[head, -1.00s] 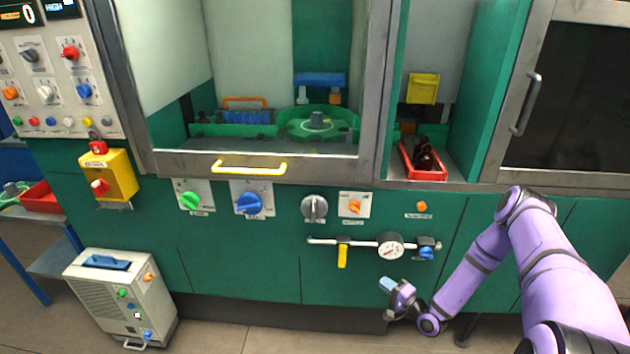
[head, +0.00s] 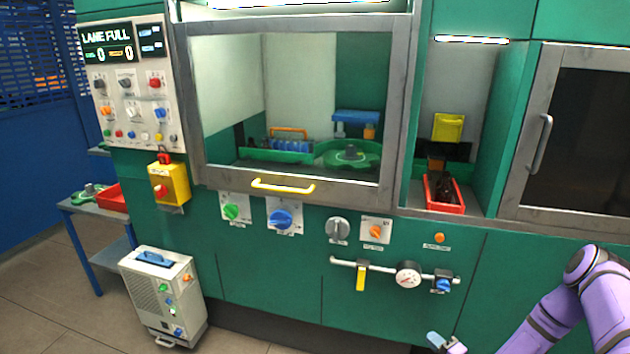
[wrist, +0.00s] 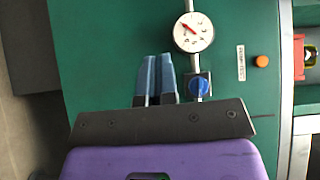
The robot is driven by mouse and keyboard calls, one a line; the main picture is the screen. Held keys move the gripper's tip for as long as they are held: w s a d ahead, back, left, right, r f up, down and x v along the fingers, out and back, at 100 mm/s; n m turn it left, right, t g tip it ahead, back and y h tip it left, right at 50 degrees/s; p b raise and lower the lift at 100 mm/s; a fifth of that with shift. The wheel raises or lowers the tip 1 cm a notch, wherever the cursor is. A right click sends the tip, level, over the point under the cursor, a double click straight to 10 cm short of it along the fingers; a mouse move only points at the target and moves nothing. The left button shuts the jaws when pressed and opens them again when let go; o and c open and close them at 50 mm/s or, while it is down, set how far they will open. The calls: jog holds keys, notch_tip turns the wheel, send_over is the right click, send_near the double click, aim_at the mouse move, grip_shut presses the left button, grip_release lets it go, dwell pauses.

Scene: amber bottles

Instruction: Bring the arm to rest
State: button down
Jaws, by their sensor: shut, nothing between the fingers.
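My purple arm (head: 570,310) is folded low at the right in the head view. My gripper (head: 437,339) shows at the bottom edge there, below the gauge pipe and in front of the green cabinet. In the wrist view my gripper (wrist: 157,58) has its two blue fingers close together, with nothing between them. The gauge (wrist: 193,32) and the blue valve knob (wrist: 199,86) are just beyond and to the right of the fingers. I cannot see any contact. Dark amber bottles (head: 447,190) lie in a red tray (head: 428,196) in the right-hand bay.
The green cabinet has a glazed window with a yellow handle (head: 283,186), knobs and a pipe with a yellow lever (head: 361,277). A grey unit (head: 165,300) stands on the floor at left. A side table (head: 95,208) holds a red tray. The display reads "LANE FULL".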

jog(key=w+d+r+n+g+h, duration=0.25)
jog(key=w+r+n, duration=0.2)
jog(key=r, duration=0.55)
jog(key=w+d+r+n+g+h, duration=0.25)
jog(key=w+r, duration=0.35)
jog(key=r, duration=0.4)
jog(key=s+r+n+g+h, duration=0.1)
jog(key=s+r+h, duration=0.1)
jog(key=r, duration=0.9)
jog(key=s+r+n+g+h, duration=0.1)
jog(key=r+h, duration=0.1)
jog(key=r, duration=0.8)
jog(key=s+a+r+n+g+h, duration=0.1)
jog(key=s+a+r, duration=0.2)
jog(key=s+r, duration=0.6)
jog(key=s+a+r+h, duration=0.1)
jog(key=s+a+r, duration=0.1)
jog(key=s+r, duration=0.7)
jog(key=s+a+r+n+g+y, duration=0.1)
jog(key=s+a+r, duration=0.1)
jog(key=s, duration=0.9)
jog(key=s+a+r+g+y, duration=0.1)
jog(key=s+a, duration=0.3)
jog(key=s, duration=0.6)
jog(key=shift+s+r+n, duration=0.35)
jog(key=shift+r+n, duration=0.05)
jog(key=shift+r, duration=0.2)
